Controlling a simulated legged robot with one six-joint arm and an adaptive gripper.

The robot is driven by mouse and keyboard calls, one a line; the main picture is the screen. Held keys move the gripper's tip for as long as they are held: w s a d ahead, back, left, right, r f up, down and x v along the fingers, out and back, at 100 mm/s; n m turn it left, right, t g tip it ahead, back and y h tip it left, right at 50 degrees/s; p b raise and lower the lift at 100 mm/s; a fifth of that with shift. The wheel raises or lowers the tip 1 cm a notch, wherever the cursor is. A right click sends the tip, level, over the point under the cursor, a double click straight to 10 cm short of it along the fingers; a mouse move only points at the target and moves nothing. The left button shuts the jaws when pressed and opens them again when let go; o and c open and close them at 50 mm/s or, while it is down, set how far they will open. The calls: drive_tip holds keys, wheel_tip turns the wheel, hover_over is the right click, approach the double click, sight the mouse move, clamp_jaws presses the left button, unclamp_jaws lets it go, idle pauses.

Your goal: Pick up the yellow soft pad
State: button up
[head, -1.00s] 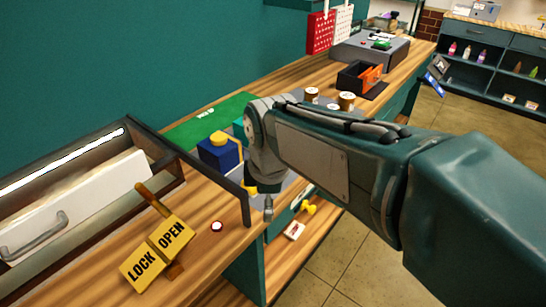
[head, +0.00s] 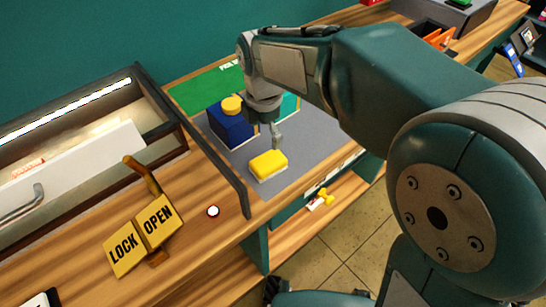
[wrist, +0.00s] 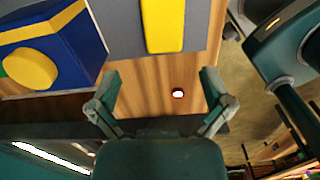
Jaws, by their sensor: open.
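The yellow soft pad (head: 268,162) lies on the grey mat (head: 311,151) in the head view, with a pale underside. In the wrist view the pad (wrist: 163,26) is at the top edge, cut off by the frame, beyond my fingertips. My gripper (head: 277,140) is above and just behind the pad in the head view, apart from it. In the wrist view my gripper (wrist: 161,80) has its two fingers spread wide with nothing between them.
A blue box (head: 230,127) with a yellow round knob stands left of my gripper. A green mat (head: 195,95) lies behind. A yellow LOCK/OPEN sign (head: 141,236), an open drawer (head: 85,160) and a small white-red button (head: 213,211) are at left.

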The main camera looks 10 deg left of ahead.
hover_over(268, 160)
drive_tip(key=f, duration=0.4)
drive_tip(key=shift+a+f, duration=0.15)
drive_tip(key=shift+a, duration=0.25)
drive_tip(key=f, duration=0.2)
drive_tip(key=d+f, duration=0.1)
drive_tip(key=f, duration=0.1)
drive_tip(key=shift+f, duration=0.4)
drive_tip(key=shift+a+f, duration=0.1)
drive_tip(key=shift+f, duration=0.35)
drive_tip(key=c, duration=1)
